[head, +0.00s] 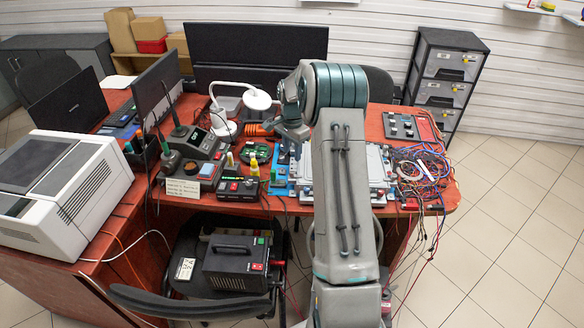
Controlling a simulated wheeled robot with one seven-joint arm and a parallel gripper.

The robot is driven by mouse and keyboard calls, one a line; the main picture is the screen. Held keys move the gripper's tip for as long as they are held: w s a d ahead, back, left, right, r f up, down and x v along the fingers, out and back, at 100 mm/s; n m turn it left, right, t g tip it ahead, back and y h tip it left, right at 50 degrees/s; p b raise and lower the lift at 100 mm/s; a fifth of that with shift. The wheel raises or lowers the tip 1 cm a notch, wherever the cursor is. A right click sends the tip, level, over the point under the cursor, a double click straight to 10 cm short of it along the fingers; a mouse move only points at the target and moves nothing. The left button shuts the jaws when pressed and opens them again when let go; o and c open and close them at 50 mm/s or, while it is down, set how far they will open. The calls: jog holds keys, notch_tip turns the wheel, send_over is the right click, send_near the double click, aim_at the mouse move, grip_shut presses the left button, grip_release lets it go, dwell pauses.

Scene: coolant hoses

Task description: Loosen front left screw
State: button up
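My arm rises through the middle of the head view and bends over the table. My gripper (291,132) points down at the arm's far end, above the work area. Its fingers are too small and too covered to tell whether they are open or shut. Below it lies a blue piece (281,172) with small parts on it. Right beside it is a pale grey framed unit (375,165), largely hidden behind my arm. The front left screw cannot be made out, and no hoses can be told for sure.
The red table (445,196) is crowded. A white lamp (257,99), a soldering station (197,142) and a green circuit board (262,153) lie left of my arm. Tangled wires (422,172) cover the right end. A chair with a black power box (235,262) stands in front.

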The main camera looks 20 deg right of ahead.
aim_at(292, 172)
notch_tip(292, 172, down, 9)
jog(key=shift+r+p, duration=0.15)
jog(key=shift+p, duration=0.6)
